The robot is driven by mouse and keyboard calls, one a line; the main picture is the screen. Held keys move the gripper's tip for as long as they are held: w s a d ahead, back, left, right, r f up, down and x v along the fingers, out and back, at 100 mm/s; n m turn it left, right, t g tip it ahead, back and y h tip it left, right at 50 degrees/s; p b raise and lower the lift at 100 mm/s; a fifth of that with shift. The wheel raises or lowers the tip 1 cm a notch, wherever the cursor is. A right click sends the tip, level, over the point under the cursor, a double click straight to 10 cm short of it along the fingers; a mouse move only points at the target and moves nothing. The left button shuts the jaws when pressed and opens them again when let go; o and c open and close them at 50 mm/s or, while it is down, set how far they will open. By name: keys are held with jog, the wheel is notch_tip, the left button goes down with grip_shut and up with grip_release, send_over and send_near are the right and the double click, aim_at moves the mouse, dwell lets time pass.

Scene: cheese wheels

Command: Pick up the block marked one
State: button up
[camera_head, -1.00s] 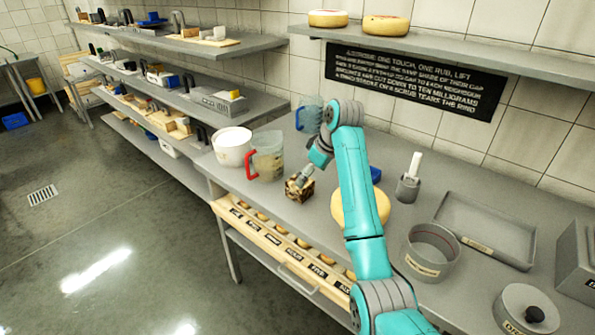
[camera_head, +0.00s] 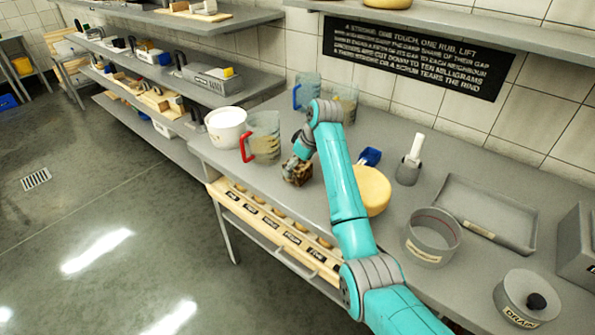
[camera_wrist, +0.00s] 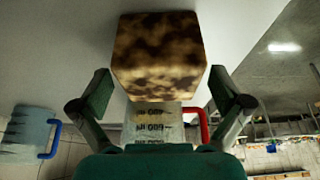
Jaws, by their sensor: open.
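A brown, dark-mottled block (camera_head: 297,174) stands on the grey counter near its front edge. No mark can be read on the faces I see. In the head view my gripper (camera_head: 299,157) is right at the block, partly covering it. In the wrist view the block (camera_wrist: 160,45) fills the upper middle, just ahead of and between the fingers. My gripper (camera_wrist: 160,88) is open, one finger on each side. Whether a finger touches the block I cannot tell.
A clear jug with a red handle (camera_head: 265,140) and a white tub (camera_head: 226,127) stand left of the block. A yellow cheese wheel (camera_head: 374,190) lies to the right, beyond my arm. A drawer with labelled compartments (camera_head: 285,235) runs below the counter front.

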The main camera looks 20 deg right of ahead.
jog(key=shift+x, duration=1.05)
jog(key=c, duration=1.3)
jog(key=shift+r, duration=0.1)
